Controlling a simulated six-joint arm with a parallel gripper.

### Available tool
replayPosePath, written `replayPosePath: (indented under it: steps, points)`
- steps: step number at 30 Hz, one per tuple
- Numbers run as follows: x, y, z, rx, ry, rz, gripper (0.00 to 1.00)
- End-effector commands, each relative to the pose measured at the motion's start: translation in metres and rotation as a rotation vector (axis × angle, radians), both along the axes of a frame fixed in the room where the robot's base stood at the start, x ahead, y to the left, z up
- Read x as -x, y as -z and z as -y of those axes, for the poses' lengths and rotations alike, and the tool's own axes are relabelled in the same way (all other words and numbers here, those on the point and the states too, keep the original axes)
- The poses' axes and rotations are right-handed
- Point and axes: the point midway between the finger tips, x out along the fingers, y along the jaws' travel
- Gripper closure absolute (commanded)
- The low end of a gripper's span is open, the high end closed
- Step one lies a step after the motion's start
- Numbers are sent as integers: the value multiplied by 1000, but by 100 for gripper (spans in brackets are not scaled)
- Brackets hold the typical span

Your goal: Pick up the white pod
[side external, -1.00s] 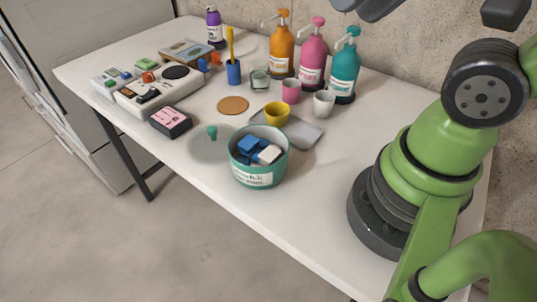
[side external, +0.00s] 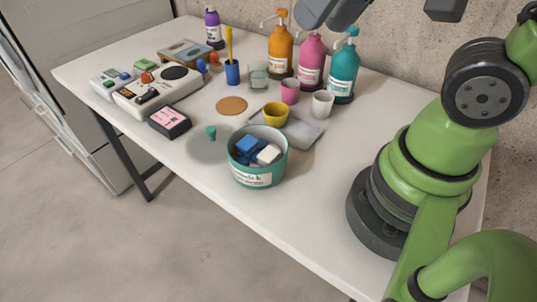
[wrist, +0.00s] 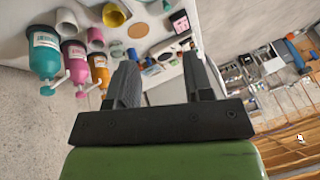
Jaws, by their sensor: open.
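The white pod (side external: 268,154) lies in a teal tub (side external: 258,178) on the white table, beside blue pods (side external: 246,144). The tub is open at the top and has a white label. My gripper shows in the wrist view (wrist: 158,62) with its two dark fingers apart and nothing between them. In the side external view only dark parts of it show at the top edge, high above the table and up and to the right of the tub. I cannot make out the white pod in the wrist view.
A clear lid with a teal knob (side external: 211,133) lies left of the tub. A yellow cup (side external: 276,113) on a grey tray (side external: 304,133) is behind it. Orange (side external: 280,52), pink (side external: 311,62) and teal (side external: 344,70) pump bottles line the back. The front table strip is clear.

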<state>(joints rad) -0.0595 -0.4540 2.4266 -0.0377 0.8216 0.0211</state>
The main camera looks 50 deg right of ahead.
Motion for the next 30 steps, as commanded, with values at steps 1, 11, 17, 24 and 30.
replayPosePath:
  steps: [1, 11, 17, 24, 30]
  points:
    - [-10, 11, -2, 21, -25, -57, 53]
    - [-56, 98, -20, 156, -195, -330, 53]
    - [-62, 137, -27, 202, -264, -420, 53]
    - [-62, 165, -29, 213, -281, -444, 53]
    - [-63, 189, -29, 212, -280, -440, 53]
